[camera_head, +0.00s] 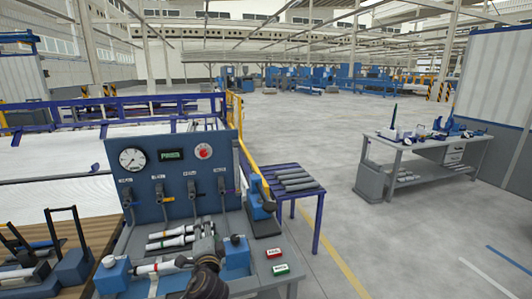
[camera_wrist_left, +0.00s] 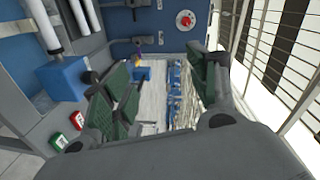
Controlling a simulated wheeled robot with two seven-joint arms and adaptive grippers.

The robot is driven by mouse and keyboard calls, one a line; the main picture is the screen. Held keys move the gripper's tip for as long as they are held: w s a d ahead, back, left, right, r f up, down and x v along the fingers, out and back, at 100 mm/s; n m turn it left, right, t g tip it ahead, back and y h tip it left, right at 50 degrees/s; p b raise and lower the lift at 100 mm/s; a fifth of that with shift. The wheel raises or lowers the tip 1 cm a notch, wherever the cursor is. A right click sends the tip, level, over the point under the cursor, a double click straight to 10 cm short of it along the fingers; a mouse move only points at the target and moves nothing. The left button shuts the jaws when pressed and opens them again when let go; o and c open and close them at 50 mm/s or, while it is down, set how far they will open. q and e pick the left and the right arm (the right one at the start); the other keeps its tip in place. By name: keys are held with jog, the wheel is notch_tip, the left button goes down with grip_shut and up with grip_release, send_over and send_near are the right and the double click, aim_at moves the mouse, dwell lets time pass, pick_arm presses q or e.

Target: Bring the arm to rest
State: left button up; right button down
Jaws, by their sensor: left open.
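My left gripper (camera_head: 207,268) is low in the head view, above the front of the workbench. In the left wrist view its two green-padded fingers (camera_wrist_left: 160,88) stand apart with nothing between them. White and grey pipe-like parts (camera_head: 172,238) lie on the bench near it; another white piece (camera_head: 160,267) lies beside a blue block at the left. Several grey pipes (camera_head: 293,178) lie side by side on a blue side table (camera_head: 283,168). My right gripper is not seen.
A blue panel (camera_head: 175,181) with gauge, display, red knob and levers stands behind the bench. Red (camera_head: 274,253) and green (camera_head: 281,269) buttons are at the bench's right. A grey table (camera_head: 430,150) with tools stands farther right. Open floor lies between.

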pick_arm(q)
jog(key=s+a+f+n+g+h+b, duration=0.1)
jog(key=s+a+f+g, duration=0.15)
jog(key=f, duration=1.75)
jog(key=s+a+f+n+g+h+b, duration=0.1)
jog(key=s+f+g, duration=0.25)
jog(key=f, duration=1.55)
jog(key=s+a+f+n+g+h, duration=0.1)
jog(key=s+f+g, duration=0.1)
jog(key=s+f, duration=0.55)
jog(key=s+a+f+n+g, duration=0.15)
jog(key=s+f, duration=0.35)
jog(key=f, duration=0.6)
jog(key=s+f+n+g, duration=0.1)
jog(key=s+f, duration=0.5)
jog(key=s, duration=0.6)
jog(key=s+a+f+n+g+h+b, duration=0.1)
jog(key=s+f, duration=0.5)
jog(key=s, duration=0.7)
jog(key=s+f+n+g, duration=0.3)
jog(key=s+f, duration=0.4)
jog(key=s, duration=0.6)
jog(key=shift+s+a+g+b, duration=0.2)
jog(key=shift+a+g+b, duration=0.1)
jog(key=shift+g, duration=0.05)
jog(key=shift+f, duration=0.1)
